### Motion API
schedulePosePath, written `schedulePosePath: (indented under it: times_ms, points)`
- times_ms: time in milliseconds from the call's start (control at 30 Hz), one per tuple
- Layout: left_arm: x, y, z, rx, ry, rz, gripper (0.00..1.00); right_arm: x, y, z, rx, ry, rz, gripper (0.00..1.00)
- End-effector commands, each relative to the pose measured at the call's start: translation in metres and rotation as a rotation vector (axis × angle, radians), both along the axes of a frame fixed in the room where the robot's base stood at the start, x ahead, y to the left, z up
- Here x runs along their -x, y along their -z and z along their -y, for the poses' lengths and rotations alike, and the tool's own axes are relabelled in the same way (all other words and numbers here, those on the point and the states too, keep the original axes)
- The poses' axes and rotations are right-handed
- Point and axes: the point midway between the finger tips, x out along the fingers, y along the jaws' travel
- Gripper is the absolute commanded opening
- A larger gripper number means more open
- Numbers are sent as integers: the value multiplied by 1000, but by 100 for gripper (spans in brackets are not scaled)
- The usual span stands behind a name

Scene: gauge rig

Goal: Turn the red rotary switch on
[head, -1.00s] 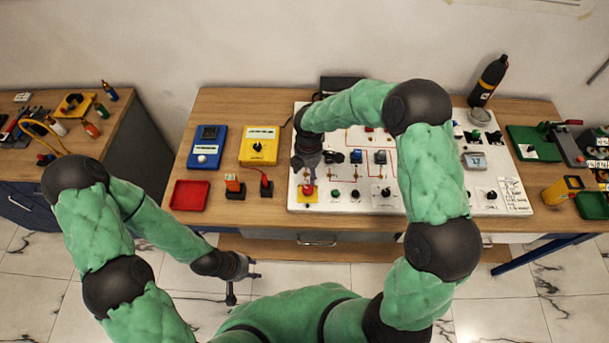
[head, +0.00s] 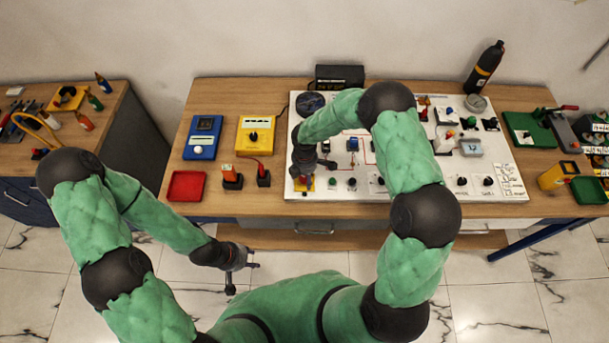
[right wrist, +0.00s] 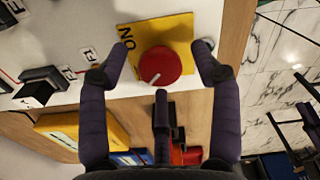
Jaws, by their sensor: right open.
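The red rotary switch (right wrist: 160,67) is a round red knob on a yellow plate (right wrist: 182,27) in the right wrist view. A white mark on the knob points to the lower left, and the letters ON are on the plate at upper left. My right gripper (right wrist: 161,72) is open, its fingers spread around the knob with visible gaps. In the head view my right gripper (head: 304,166) is over the front-left corner of the white board (head: 512,190) and mostly hides the switch. My left gripper (head: 242,262) hangs low in front of the table; its fingers are unclear.
A red tray (head: 187,186), blue meter (head: 203,137) and yellow meter (head: 256,135) stand left of the board. Two small dark-based switches (head: 232,179) stand close to the left of my right gripper. Other knobs line the board's front edge.

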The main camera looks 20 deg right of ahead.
Motion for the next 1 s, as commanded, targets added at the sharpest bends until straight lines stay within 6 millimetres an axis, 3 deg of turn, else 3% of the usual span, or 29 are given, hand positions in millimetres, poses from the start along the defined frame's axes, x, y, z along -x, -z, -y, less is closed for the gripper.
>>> schedulePosePath:
  times_ms: [133,333,667,1000]
  points:
    - [0,0,0,0,0,0,40,0,0,0,0,0,0,64]
    - [0,0,0,0,0,0,40,0,0,0,0,0,0,8]
    - [0,4,0,0,0,0,40,0,0,0,1,24,0,8]
    - [0,26,0,0,0,0,40,-1,2,0,1,218,3,8]
